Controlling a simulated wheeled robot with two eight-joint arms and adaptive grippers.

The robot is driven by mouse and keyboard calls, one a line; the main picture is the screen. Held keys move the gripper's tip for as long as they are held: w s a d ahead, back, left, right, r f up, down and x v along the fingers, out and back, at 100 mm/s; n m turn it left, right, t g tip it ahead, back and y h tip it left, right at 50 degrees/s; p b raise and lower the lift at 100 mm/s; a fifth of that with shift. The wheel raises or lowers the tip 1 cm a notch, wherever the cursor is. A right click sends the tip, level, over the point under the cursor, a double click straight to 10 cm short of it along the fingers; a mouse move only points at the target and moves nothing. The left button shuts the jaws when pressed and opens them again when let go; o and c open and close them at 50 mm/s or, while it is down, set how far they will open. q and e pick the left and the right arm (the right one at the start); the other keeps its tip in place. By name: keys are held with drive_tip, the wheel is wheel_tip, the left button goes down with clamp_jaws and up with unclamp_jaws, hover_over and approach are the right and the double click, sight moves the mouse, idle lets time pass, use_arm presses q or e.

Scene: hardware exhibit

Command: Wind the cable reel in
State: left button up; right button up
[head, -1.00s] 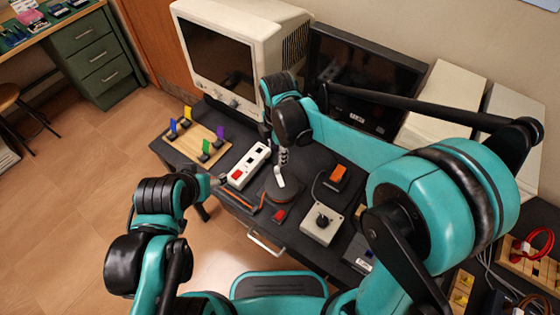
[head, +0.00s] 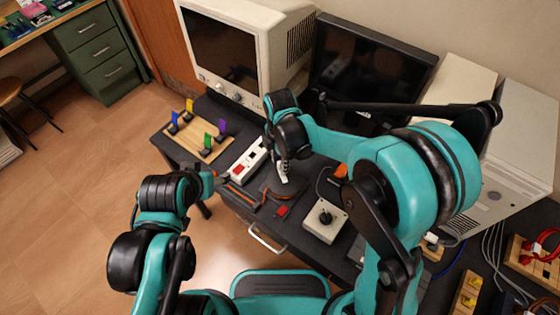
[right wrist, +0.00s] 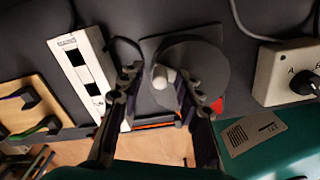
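The cable reel is a dark round disc on a square base on the dark bench; it shows in the right wrist view (right wrist: 208,62) and, partly hidden, in the head view (head: 272,187). Its pale crank knob (right wrist: 163,76) stands near the disc's left side. My right gripper (right wrist: 157,73) is over the reel with its fingers apart, one on each side of the knob; I see no clear contact. An orange cable (right wrist: 157,126) runs along the near side. My left gripper (head: 219,179) hangs by the bench's front edge, left of the reel; its fingers are too small to read.
A white switch strip (head: 247,160) lies left of the reel, with a wooden board of coloured tabs (head: 199,138) beyond. A grey box with a black knob (head: 324,221) stands to the right. A monitor (head: 235,45) and a dark screen (head: 365,70) stand behind.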

clamp_jaws()
